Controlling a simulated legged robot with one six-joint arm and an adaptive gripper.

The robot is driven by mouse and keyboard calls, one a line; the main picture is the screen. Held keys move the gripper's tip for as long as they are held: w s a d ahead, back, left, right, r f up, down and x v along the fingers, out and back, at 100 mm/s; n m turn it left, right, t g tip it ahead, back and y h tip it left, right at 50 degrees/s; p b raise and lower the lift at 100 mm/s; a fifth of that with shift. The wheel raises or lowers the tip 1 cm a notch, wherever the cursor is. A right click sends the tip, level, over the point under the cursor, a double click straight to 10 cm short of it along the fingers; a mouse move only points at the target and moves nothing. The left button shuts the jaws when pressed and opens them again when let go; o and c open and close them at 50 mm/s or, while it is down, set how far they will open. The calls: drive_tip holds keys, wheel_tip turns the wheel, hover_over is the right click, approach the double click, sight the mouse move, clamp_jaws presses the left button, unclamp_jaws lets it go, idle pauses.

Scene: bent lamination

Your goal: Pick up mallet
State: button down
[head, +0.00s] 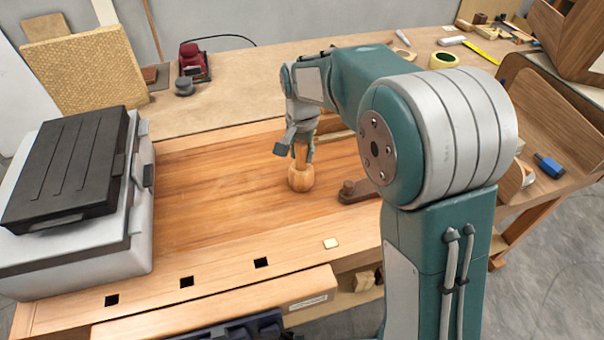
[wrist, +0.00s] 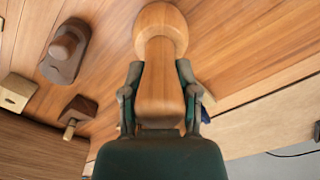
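The mallet (head: 301,180) is light wood with a rounded head and a straight handle. In the head view it stands head down over the bench top, with its handle pointing up into my gripper (head: 302,152). I cannot tell whether its head touches the bench. In the wrist view the mallet head (wrist: 160,28) is at the top, and the handle runs down between the two fingers of my gripper (wrist: 160,72). The fingertips lie against both sides of the handle, so my gripper looks shut on it. The handle's end is partly hidden by the gripper.
The wooden workbench (head: 215,225) has clear room left of the mallet. A dark wooden piece with a knob (head: 357,191) lies close on the right. A grey case with a black lid (head: 75,170) stands at the left. A red sander (head: 194,62) is at the back.

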drive_tip(key=shift+a, duration=0.2)
drive_tip(key=shift+d+r, duration=0.25)
drive_tip(key=shift+d, duration=0.05)
wheel_tip(320, 180, up, 2)
drive_tip(key=shift+r, duration=0.15)
drive_tip(key=s+d+r, duration=0.6)
drive_tip(key=s+r, duration=0.4)
drive_tip(key=s, duration=0.2)
drive_tip(key=shift+s+d, duration=0.2)
drive_tip(key=shift+d, duration=0.05)
drive_tip(key=shift+r, duration=0.1)
